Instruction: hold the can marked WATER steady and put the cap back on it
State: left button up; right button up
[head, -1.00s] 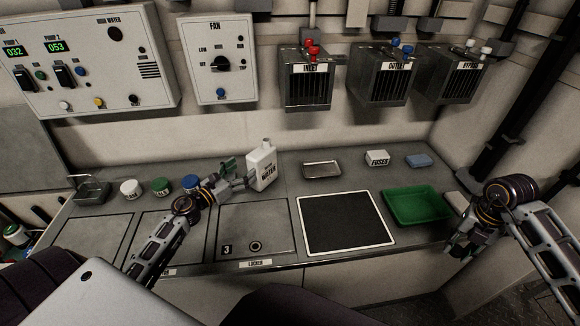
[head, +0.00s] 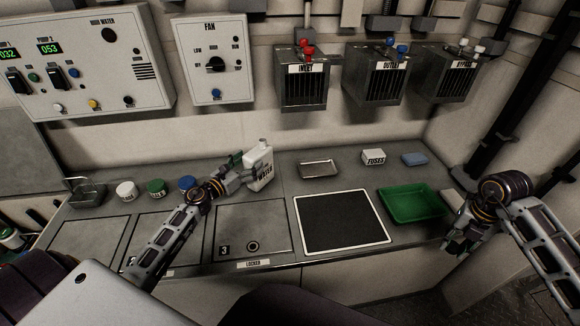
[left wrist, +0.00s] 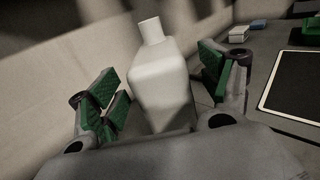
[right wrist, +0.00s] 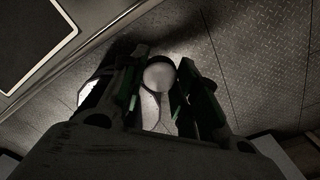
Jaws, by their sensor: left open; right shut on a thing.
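The white can marked WATER (head: 262,170) stands on the counter with its bare neck up. My left gripper (head: 245,172) is open at the can. In the left wrist view the can (left wrist: 160,90) stands between the spread green-padded fingers of my left gripper (left wrist: 165,88), with gaps on both sides. My right gripper (head: 456,236) is off the counter's right front edge. In the right wrist view my right gripper (right wrist: 160,92) is shut on a round pale cap (right wrist: 159,75), held above the floor.
White (head: 126,190), green (head: 157,188) and blue (head: 187,183) round containers stand left of the can. A metal tray (head: 319,169), a FUSES box (head: 373,157), a blue block (head: 414,159) and a green tray (head: 386,211) lie to the right. The dark mat (head: 342,222) is bare.

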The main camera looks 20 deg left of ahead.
aim_at(258, 155)
pick_arm(q)
jog(key=shift+w, duration=0.1)
jog(key=shift+x, duration=2.5)
pick_arm(e)
jog(key=shift+r, duration=0.1)
pick_arm(q)
jog(key=shift+f, duration=0.1)
jog(key=c, duration=1.3)
